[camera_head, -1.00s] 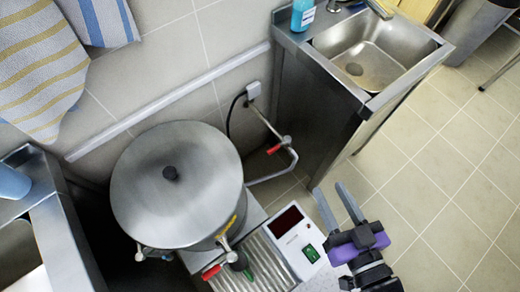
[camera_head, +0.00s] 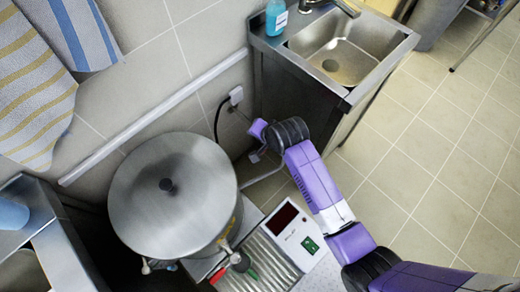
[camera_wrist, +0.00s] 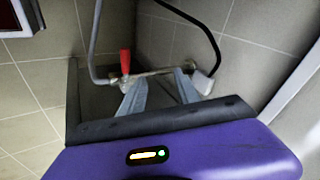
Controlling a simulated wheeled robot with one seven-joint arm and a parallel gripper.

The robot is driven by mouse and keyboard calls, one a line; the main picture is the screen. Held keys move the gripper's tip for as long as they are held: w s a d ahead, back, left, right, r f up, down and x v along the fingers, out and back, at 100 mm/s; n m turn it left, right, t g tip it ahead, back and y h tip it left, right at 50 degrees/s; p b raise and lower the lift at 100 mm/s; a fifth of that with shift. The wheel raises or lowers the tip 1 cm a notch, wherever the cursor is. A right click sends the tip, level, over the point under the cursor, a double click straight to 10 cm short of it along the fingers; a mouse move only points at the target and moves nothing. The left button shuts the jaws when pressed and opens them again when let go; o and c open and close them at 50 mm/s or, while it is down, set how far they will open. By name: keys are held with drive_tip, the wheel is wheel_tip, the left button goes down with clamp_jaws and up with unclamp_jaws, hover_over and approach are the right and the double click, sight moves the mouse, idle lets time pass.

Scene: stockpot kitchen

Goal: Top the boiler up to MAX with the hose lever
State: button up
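The boiler (camera_head: 165,215) is a round steel pot with a flat lid and black knob, standing beside a drip grate. The hose lever (camera_wrist: 125,62) is red and sits on a metal wall pipe (camera_wrist: 158,72) in the wrist view; my arm hides it in the head view. My gripper (camera_wrist: 160,80) is open, with its two fingers apart and nothing visible between them. Its tips appear close to the pipe, right of the red lever; contact cannot be told. In the head view my gripper end is by the wall, right of the boiler. The water level is hidden by the lid.
A control box (camera_head: 290,235) with a dark display and green switch stands right of the boiler, next to the drip grate (camera_head: 240,277). A steel sink (camera_head: 345,50) is at upper right. A black cable (camera_wrist: 210,40) runs by the pipe. Tiled floor at right is open.

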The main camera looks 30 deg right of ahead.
drive_tip(key=f+m+g, duration=0.1)
drive_tip(key=f, duration=0.2)
drive_tip(key=s+f+m+g, duration=0.1)
drive_tip(key=f+g, duration=0.1)
drive_tip(key=f, duration=0.1)
drive_tip(key=f+m+g+b, duration=0.1)
drive_tip(key=f, duration=0.3)
drive_tip(key=shift+s+m+g, duration=0.15)
drive_tip(key=shift+m+g, duration=0.15)
clamp_jaws()
idle(1.3)
